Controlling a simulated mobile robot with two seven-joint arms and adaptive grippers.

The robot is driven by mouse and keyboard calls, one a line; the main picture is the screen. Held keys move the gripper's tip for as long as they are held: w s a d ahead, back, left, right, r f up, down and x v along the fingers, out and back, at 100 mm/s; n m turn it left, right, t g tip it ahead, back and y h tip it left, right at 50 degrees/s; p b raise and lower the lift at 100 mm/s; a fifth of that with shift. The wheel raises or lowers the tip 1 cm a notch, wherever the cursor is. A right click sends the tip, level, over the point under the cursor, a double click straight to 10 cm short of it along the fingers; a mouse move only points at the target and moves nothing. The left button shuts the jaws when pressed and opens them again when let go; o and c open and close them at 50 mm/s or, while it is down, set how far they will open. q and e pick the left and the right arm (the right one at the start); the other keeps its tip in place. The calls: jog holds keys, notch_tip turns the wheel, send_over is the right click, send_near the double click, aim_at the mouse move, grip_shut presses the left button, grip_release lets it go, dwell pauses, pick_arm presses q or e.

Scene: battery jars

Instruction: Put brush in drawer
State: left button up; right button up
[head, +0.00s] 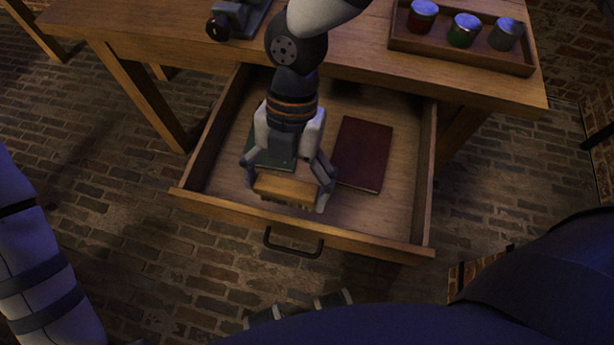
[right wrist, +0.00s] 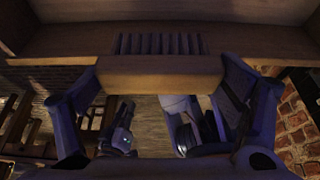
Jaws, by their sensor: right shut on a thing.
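The brush (head: 287,187) has a light wooden block with bristles below it. My right gripper (head: 286,184) is shut on it, one finger at each end of the block. It holds the brush over the open drawer (head: 405,220), near the front panel. Whether the bristles touch the drawer floor, I cannot tell. In the right wrist view the brush (right wrist: 160,75) spans between the fingers, with its bristles showing beyond the block. My left arm shows at the left edge of the head view, but I cannot make out its gripper.
In the drawer lie a dark red book (head: 362,153) and a dark green one (head: 272,152), partly hidden by my gripper. The drawer handle (head: 293,243) is on the front. On the table (head: 150,22), a tray (head: 455,52) holds three jars. Drawer floor right of the red book is clear.

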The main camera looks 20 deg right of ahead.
jog(key=d+f, duration=0.1)
jog(key=w+d+f, duration=0.1)
jog(key=f, duration=0.1)
jog(key=d+f, duration=0.1)
jog(key=f, duration=0.1)
jog(key=shift+w+d+f, duration=0.25)
jog(key=shift+w+d, duration=0.05)
jog(key=shift+d, duration=0.1)
notch_tip(320, 180, down, 3)
jog(key=shift+r, duration=0.1)
jog(key=shift+f, duration=0.2)
jog(key=o, duration=0.9)
jog(key=shift+b, duration=0.3)
pick_arm(q)
jog(key=shift+s+f, duration=0.45)
pick_arm(e)
jog(key=shift+o, duration=0.2)
jog(key=shift+w+r, duration=0.1)
jog(key=shift+r, duration=0.05)
pick_arm(q)
jog(key=shift+r, duration=0.1)
pick_arm(e)
jog(key=v, duration=1.2)
